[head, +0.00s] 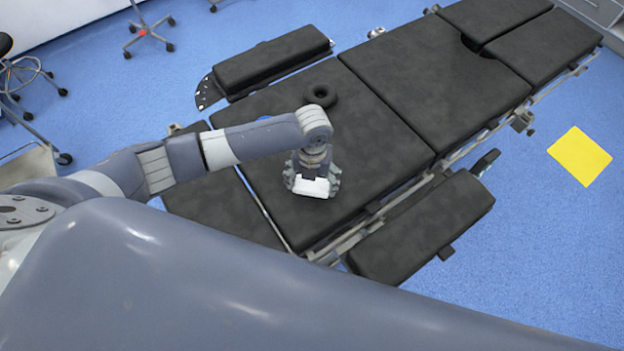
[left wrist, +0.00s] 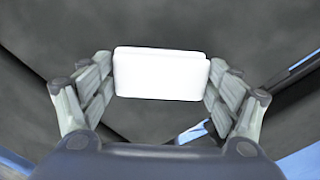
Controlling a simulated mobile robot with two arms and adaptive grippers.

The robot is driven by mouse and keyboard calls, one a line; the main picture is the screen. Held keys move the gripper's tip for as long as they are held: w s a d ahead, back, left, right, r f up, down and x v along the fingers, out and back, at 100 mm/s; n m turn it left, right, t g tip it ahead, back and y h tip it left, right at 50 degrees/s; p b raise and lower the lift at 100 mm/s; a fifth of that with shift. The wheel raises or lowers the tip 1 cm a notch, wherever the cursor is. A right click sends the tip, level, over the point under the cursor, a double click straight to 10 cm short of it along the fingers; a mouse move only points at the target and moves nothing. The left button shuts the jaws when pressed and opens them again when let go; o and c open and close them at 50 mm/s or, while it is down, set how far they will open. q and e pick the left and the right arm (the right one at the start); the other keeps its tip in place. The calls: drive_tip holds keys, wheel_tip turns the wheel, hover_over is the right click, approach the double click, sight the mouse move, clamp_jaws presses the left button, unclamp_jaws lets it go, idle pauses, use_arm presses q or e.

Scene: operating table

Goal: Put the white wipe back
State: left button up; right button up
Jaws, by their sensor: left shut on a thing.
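The white wipe (head: 311,187) is a small white block-like pad in the head view, at the tip of my left gripper (head: 312,180). In the left wrist view the white wipe (left wrist: 160,74) sits between the two fingers of my left gripper (left wrist: 160,88), which are shut on its two short sides. The gripper points down over the black operating table (head: 375,165). I cannot tell whether the wipe touches the table pad. My right gripper is not in view.
A black ring (head: 320,95) lies on the table behind my left wrist. A blue item (head: 264,118) is partly hidden by my arm. Padded armrests (head: 272,60) flank the table. A yellow square (head: 579,156) is on the blue floor at right. The pad right of the gripper is clear.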

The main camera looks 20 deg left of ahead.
sight(312, 183)
use_arm(q)
drive_tip(key=shift+f, duration=0.15)
drive_tip(key=o, duration=1)
drive_tip(key=shift+c, duration=0.2)
wheel_tip(312, 183, up, 12)
drive_tip(key=b, duration=0.1)
drive_tip(key=shift+r, duration=0.2)
